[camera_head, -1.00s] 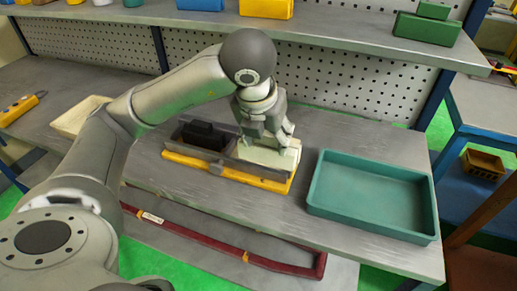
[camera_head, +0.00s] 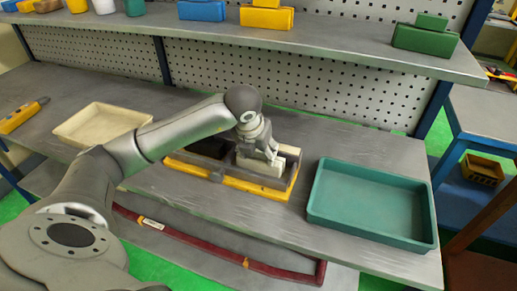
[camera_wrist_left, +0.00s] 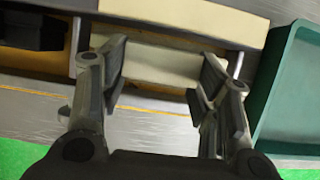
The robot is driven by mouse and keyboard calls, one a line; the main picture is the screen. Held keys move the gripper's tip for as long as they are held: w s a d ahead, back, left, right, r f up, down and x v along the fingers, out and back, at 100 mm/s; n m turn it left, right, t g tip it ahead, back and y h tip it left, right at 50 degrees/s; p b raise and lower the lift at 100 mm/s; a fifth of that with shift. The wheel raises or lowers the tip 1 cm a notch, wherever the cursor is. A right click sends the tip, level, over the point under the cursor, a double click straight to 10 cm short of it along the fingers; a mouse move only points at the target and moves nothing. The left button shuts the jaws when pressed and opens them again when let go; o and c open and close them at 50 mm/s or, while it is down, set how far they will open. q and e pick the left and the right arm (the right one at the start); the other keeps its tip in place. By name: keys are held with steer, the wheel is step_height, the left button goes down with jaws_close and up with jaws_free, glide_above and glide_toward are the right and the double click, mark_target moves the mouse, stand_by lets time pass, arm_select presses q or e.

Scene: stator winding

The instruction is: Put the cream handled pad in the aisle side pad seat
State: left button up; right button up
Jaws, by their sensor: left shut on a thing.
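The cream handled pad (camera_head: 260,168) is at the right-hand compartment of a two-part fixture with a grey frame (camera_head: 217,172) and a yellow base (camera_head: 256,189). My left gripper (camera_head: 266,154) comes down over it from above and is shut on it. In the left wrist view a cream block (camera_wrist_left: 160,66) lies between the fingers (camera_wrist_left: 158,88), with a wider cream piece behind it. I cannot tell whether the pad is fully down or still raised. A black pad (camera_wrist_left: 32,32) sits in the left-hand compartment. My right gripper is not in view.
A teal tray (camera_head: 428,238) stands close to the right of the fixture, and a cream tray (camera_head: 72,142) stands to the left. A shelf (camera_head: 345,43) with coloured blocks runs above the bench back. A dark red strip (camera_head: 205,246) lies below the front edge.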

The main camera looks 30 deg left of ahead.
arm_select(q)
steer(key=shift+f+b, duration=0.25)
steer(key=shift+b, duration=0.1)
steer(key=o, duration=1.3)
steer(key=shift+r, duration=0.1)
steer(key=shift+r+p, duration=0.2)
steer(key=shift+p, duration=0.15)
steer(key=shift+s+d+r, duration=0.1)
steer(key=shift+r, duration=0.25)
steer(key=b+v, duration=0.1)
steer(key=v, duration=1)
steer(key=shift+s, duration=0.25)
